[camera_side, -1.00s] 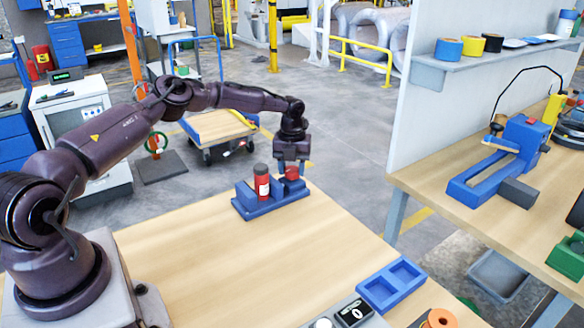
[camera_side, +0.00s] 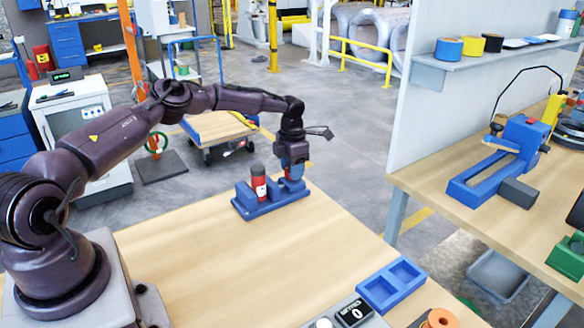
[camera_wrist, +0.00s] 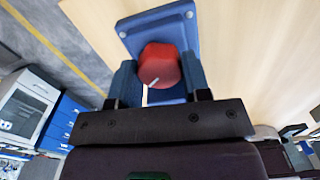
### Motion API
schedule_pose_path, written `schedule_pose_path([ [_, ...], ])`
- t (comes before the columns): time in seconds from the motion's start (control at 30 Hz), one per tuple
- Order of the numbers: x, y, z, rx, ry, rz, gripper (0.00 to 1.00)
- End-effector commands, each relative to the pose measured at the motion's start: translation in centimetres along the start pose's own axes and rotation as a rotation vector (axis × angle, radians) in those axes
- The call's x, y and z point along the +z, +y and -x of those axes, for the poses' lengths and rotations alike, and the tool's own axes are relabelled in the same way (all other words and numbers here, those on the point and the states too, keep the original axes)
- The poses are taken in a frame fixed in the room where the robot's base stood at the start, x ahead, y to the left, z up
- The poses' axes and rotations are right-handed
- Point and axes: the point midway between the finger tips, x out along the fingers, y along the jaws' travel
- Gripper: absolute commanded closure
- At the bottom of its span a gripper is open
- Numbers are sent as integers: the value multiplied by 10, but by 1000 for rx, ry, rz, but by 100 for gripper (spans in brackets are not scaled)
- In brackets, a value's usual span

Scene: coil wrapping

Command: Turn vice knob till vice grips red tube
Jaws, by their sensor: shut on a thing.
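The blue vice (camera_side: 268,208) stands at the far edge of the wooden table. The red tube (camera_side: 258,188), with a dark cap and a white label, stands upright in it beside a raised block. I cannot tell whether the vice touches the tube. My gripper (camera_side: 293,183) points down at the vice's right end. In the wrist view my gripper (camera_wrist: 158,78) has its blue fingers on either side of the red knob (camera_wrist: 160,62), shut on it. A white mark shows on the knob's top. The knob is hidden by the fingers in the side view; the tube is not seen in the wrist view.
The middle of the table is clear.

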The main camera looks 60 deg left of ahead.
Motion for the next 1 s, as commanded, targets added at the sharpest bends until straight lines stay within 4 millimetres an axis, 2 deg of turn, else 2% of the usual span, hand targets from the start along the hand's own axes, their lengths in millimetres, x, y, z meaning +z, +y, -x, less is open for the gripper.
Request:
schedule_pose_path([
  [0.5, 0, 0, 2, 0, -2, -440, 80],
  [0.7, 0, 0, 2, 0, -2, -545, 80],
  [1.0, 0, 0, 2, 0, -1, -614, 80],
])
